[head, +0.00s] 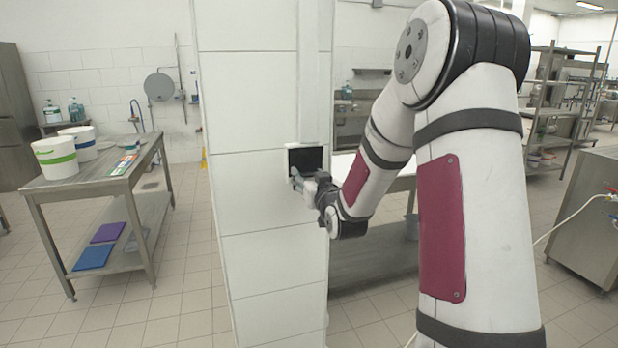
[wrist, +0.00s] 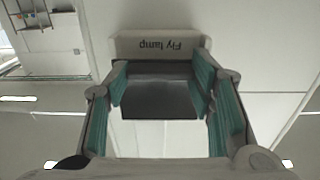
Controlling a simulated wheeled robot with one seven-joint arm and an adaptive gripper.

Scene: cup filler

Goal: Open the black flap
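The black flap (head: 306,158) is a dark rectangle in a pale housing on the white tiled pillar in the head view. It also shows in the wrist view (wrist: 160,99), below a white panel reading "Fly lamp" upside down (wrist: 158,45). My gripper (head: 300,183) is at the lower part of the flap in the head view. In the wrist view my gripper (wrist: 161,90) is open, with its teal-padded fingers apart on either side of the flap and nothing held between them. I cannot tell whether a fingertip touches the flap.
The pillar (head: 270,250) stands directly in front of my gripper. A steel table (head: 110,170) with white buckets (head: 56,158) is at left. A pale-topped table (head: 400,180) lies behind my arm.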

